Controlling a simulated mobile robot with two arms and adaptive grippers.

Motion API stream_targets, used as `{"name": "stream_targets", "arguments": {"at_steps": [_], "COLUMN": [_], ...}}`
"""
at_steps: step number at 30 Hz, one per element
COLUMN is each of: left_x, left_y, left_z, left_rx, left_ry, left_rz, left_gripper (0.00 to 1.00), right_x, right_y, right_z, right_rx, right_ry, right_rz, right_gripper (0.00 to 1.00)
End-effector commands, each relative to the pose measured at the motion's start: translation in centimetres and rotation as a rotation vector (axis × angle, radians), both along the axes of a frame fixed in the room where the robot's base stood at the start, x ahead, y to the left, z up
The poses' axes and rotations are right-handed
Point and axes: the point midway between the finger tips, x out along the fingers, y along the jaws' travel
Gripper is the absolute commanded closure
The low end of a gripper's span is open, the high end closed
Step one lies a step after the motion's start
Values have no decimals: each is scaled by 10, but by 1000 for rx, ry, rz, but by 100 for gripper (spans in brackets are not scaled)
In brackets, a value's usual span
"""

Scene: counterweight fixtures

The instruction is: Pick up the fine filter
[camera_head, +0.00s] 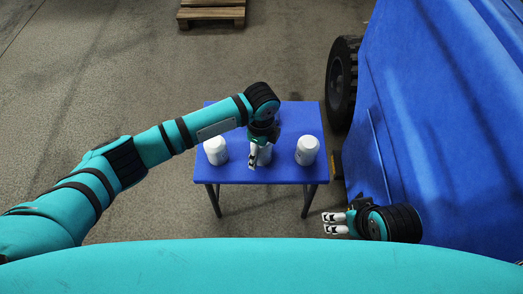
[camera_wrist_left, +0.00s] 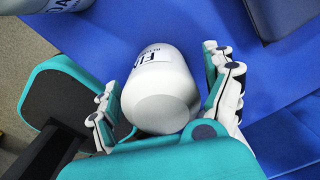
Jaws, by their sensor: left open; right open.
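Three white canisters stand on a blue table. The middle canister (camera_head: 265,155) is partly hidden by my left gripper (camera_head: 256,154). In the left wrist view this canister (camera_wrist_left: 160,90), with a dark label starting "FI", which fits the fine filter, sits between the open fingers of my left gripper (camera_wrist_left: 163,88). The fingers are on both sides of it; whether either touches it I cannot tell. The left canister (camera_head: 216,150) and right canister (camera_head: 307,150) stand apart on the table. My right gripper (camera_head: 335,222) is open and empty, right of the table's front.
The blue table (camera_head: 290,174) has bare room behind the canisters. A large blue machine (camera_head: 440,110) with a black tyre (camera_head: 343,80) stands close to the table's right. A wooden pallet (camera_head: 212,12) lies on the floor far behind. Another canister (camera_wrist_left: 40,5) shows at the wrist view's top left.

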Motion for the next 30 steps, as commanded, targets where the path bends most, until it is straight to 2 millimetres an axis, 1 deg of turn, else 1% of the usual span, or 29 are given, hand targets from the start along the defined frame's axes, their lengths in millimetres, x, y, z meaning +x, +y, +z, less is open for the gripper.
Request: {"name": "stream_targets", "arguments": {"at_steps": [1, 2, 8, 11, 24, 30], "left_x": [0, 0, 0, 0, 0, 0], "left_y": [0, 0, -1, -1, -1, -1], "left_z": [-8, -9, -9, -9, -9, -8], "left_rx": [0, 0, -1, -1, -1, -2], "left_ry": [0, 0, 0, 0, 0, -1], "left_rz": [0, 0, 0, 0, 0, 0], "left_gripper": [15, 15, 15, 25, 82, 83], "right_x": [0, 0, 0, 0, 0, 0], "right_y": [0, 0, 0, 0, 0, 0], "right_z": [-4, -4, -3, -3, -3, -3], "right_rx": [0, 0, 0, 0, 0, 0], "right_ry": [-1, -1, -1, 0, 0, 0], "right_rz": [0, 0, 0, 0, 1, 1], "right_gripper": [19, 19, 19, 19, 19, 19]}}
